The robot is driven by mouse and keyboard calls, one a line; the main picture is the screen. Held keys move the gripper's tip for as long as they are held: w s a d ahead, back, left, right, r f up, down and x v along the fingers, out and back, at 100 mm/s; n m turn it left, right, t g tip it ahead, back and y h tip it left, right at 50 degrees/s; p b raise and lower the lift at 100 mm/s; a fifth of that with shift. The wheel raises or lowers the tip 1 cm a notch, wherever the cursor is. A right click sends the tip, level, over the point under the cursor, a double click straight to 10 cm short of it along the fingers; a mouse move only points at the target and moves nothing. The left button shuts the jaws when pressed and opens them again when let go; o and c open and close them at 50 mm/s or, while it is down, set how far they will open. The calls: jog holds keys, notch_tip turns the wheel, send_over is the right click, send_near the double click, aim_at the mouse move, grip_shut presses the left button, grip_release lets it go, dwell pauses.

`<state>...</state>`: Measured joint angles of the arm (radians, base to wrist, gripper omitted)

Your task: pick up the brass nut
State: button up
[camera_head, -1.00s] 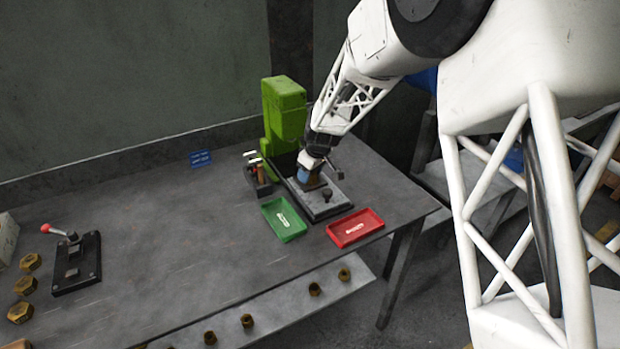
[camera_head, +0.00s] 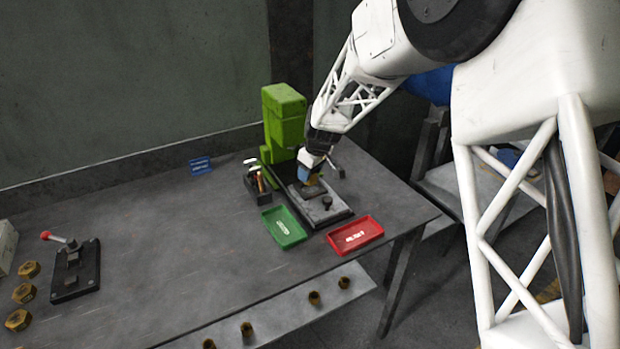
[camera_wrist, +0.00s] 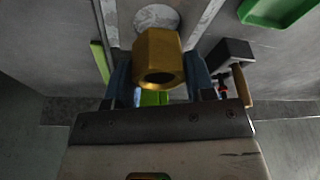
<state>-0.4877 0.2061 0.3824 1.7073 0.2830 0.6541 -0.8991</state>
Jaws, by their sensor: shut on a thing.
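In the wrist view a brass nut (camera_wrist: 158,58) sits between the two blue fingers of my gripper (camera_wrist: 158,84). The fingers are shut on it, and its dark hole faces the camera. In the head view my gripper (camera_head: 311,180) is low over the grey plate of the press (camera_head: 325,208). The held nut is small and hard to make out there. A round pale spot (camera_wrist: 157,17) shows on the plate beyond the nut in the wrist view. I cannot tell from these views how far the nut is above the plate.
The green press column (camera_head: 285,122) stands behind my gripper. A tool holder (camera_head: 257,185) is to its left. A green tray (camera_head: 284,228) and a red tray (camera_head: 355,235) lie in front. Several nuts (camera_head: 24,293) and a lever fixture (camera_head: 75,268) are at far left.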

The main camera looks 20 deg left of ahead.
jog(key=s+a, duration=2.2)
jog(key=shift+s+a, duration=0.3)
jog(key=shift+a, duration=0.05)
jog(key=shift+r, duration=0.1)
jog(key=shift+d, duration=0.15)
jog(key=d+n, duration=0.1)
jog(key=d, duration=0.3)
jog(key=d+n, duration=0.1)
jog(key=d, duration=0.3)
jog(key=d+n, duration=0.1)
jog(key=d, duration=0.4)
jog(key=shift+r+g, duration=0.15)
jog(key=shift+g, duration=0.25)
jog(key=shift+c, duration=0.7)
jog(key=s+d+n, duration=0.1)
jog(key=d, duration=0.3)
jog(key=s+d+n, duration=0.1)
jog(key=d, duration=0.3)
jog(key=s+d+n, duration=0.1)
jog(key=d, duration=0.3)
jog(key=shift+d+f+g, duration=0.1)
jog(key=shift+f+g, duration=0.15)
jog(key=shift+g, duration=0.15)
jog(key=shift+s+d+n, duration=0.25)
jog(key=shift+d+n, duration=0.15)
jog(key=shift+d, duration=0.2)
jog(key=shift+n+g, duration=0.3)
jog(key=shift+n, duration=0.4)
